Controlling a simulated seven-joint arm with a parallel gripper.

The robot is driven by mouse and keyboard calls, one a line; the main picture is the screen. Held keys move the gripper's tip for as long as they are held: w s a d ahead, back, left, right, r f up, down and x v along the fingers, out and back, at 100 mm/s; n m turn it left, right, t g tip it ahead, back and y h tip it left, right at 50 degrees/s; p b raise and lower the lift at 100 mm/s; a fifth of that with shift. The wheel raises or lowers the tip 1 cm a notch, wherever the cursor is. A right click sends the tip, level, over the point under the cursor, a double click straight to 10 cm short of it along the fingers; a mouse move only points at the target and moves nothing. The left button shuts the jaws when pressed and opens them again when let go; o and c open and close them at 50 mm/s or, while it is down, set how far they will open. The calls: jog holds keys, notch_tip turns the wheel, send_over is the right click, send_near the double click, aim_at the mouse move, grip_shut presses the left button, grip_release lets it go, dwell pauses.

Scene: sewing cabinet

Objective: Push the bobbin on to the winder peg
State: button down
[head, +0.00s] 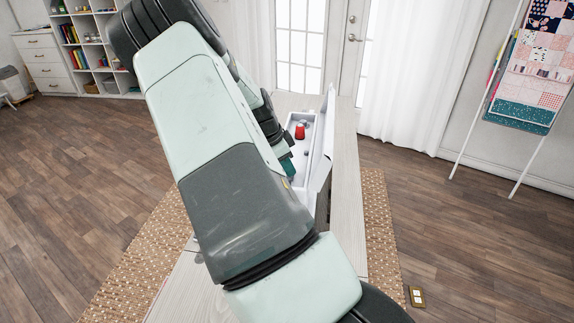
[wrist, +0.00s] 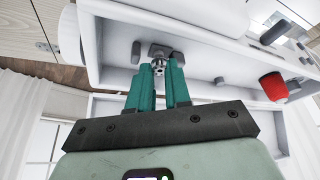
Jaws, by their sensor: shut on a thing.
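My gripper (wrist: 158,74) has teal fingers that are closed on a small metallic piece, which looks like the bobbin (wrist: 158,65), at the fingertips in the wrist view. The bobbin is close to a dark grey fitting on the white machine (wrist: 215,56). The winder peg cannot be made out for sure, and I cannot tell whether the bobbin touches it. In the head view my arm covers most of the machine; only a bit of the teal fingers (head: 287,167) shows beside it, and the bobbin is hidden.
A red spool (wrist: 273,86) stands on the white machine, to the right of my gripper; it also shows in the head view (head: 300,132). A raised white panel (head: 325,140) stands along the right side. The pale table top (head: 345,190) is bare there.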

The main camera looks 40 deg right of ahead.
jog(key=shift+f, duration=0.25)
jog(key=c, duration=1)
grip_release()
jog(key=shift+s, duration=0.15)
jog(key=v, duration=1.1)
